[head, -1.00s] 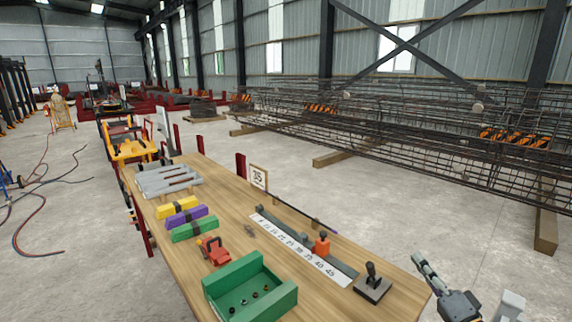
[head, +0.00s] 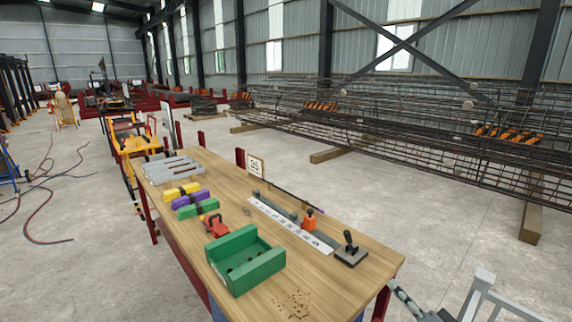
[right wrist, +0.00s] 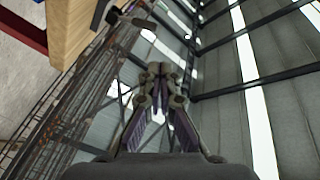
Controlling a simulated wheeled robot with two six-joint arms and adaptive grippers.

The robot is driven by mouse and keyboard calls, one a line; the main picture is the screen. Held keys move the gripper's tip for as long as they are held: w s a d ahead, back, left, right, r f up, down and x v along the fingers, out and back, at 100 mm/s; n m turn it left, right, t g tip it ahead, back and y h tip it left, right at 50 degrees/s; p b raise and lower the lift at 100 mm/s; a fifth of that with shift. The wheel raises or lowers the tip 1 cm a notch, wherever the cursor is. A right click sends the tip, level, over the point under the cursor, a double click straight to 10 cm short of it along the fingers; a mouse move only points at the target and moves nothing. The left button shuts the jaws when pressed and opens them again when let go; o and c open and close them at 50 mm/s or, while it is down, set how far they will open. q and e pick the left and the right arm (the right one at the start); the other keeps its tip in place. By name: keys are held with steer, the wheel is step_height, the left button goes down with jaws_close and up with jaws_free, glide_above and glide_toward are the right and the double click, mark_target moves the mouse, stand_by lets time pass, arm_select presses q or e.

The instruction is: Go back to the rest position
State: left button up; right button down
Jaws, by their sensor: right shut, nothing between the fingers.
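My right gripper (head: 400,294) shows at the lower right of the head view, low beside the table's near right corner. Its fingers are together with nothing between them. In the right wrist view the closed fingers (right wrist: 157,80) point up the picture, with the cage and wall behind. The wooden table (head: 340,284) stands to the left of this gripper. My left gripper is in neither view.
On the table are a green bin (head: 245,262), a red clamp (head: 214,226), coloured blocks, a numbered scale (head: 290,226) with an orange slider (head: 309,219), and a black-handled block (head: 350,252). The rebar cage (head: 400,120) lies behind.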

steer(key=s+a+f+n+g+h, duration=0.2)
steer(key=s+a+f+n+g, duration=0.35)
steer(key=s+f, duration=0.5)
steer(key=s+d+f+n+g+h, duration=0.25)
steer(key=s+f+g+h, duration=0.4)
steer(key=s, duration=0.65)
steer(key=s+d+f+g+y+b, duration=0.1)
steer(key=s+d+f+b, duration=0.15)
steer(key=f, duration=1.45)
steer(key=s+d+f+g+y+b, duration=0.15)
steer(key=f+b, duration=0.25)
steer(key=f, duration=1.3)
arm_select(q)
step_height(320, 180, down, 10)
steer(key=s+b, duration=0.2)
steer(key=b, duration=0.2)
arm_select(e)
steer(key=s+f+m+g, duration=0.1)
steer(key=s+f, duration=1.6)
steer(key=f, duration=0.2)
arm_select(q)
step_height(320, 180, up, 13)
steer(key=p, duration=1.3)
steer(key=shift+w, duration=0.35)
arm_select(e)
step_height(320, 180, up, 14)
steer(key=shift+f+h, duration=0.15)
steer(key=shift+h, duration=0.15)
